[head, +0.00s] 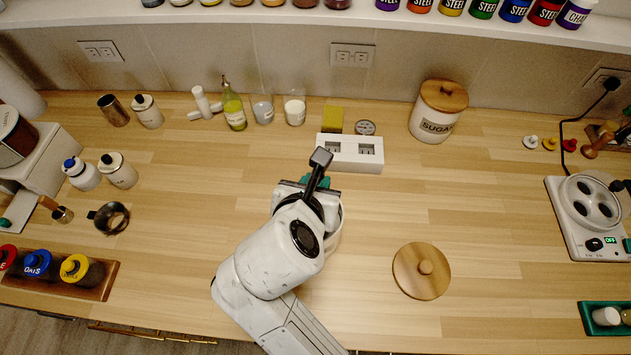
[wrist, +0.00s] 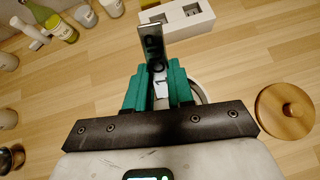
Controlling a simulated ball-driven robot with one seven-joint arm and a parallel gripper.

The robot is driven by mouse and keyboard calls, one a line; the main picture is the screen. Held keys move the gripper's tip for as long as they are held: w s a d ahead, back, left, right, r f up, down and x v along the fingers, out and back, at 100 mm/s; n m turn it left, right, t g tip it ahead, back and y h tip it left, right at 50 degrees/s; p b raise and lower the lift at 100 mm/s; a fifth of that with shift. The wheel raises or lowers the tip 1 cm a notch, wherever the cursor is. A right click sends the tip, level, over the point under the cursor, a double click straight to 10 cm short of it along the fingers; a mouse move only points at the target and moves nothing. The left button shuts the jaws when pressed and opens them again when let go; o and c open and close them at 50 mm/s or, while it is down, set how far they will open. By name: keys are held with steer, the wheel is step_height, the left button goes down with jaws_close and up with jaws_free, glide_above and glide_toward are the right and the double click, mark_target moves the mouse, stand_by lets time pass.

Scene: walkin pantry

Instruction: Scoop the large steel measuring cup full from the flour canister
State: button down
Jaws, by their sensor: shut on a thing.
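My gripper (head: 318,184) is over the middle of the counter. In the wrist view its teal fingers (wrist: 160,88) are shut on a dark steel strip, which looks like the handle of the large steel measuring cup (wrist: 152,42). The strip's end also sticks up past the fingers in the head view (head: 320,158). The cup's bowl is hidden. A white round container, apparently the flour canister (head: 335,228), stands under my gripper, mostly covered by my arm. Part of its pale rim shows in the wrist view (wrist: 201,92). I cannot tell how deep the cup is or whether it holds flour.
A wooden lid (head: 421,272) lies right of the canister. A white block with sockets (head: 350,165) stands just behind my gripper. The sugar canister (head: 437,112) is at the back, with a burner plate (head: 590,245) at the far right. The counter's right middle is clear.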

steer(key=shift+w+d+f+g, duration=0.1)
steer(key=shift+w+f+g, duration=0.45)
steer(key=shift+g, duration=0.35)
steer(key=shift+r, duration=0.25)
steer(key=shift+r, duration=2.25)
steer(key=shift+w+d+r+g+y, duration=0.1)
steer(key=shift+w+r+g+y, duration=0.15)
steer(key=shift+g, duration=0.4)
steer(key=shift+w+r+g+y, duration=0.15)
steer(key=shift+w+r+g, duration=0.15)
steer(key=shift+g, duration=0.35)
steer(key=shift+w, duration=0.1)
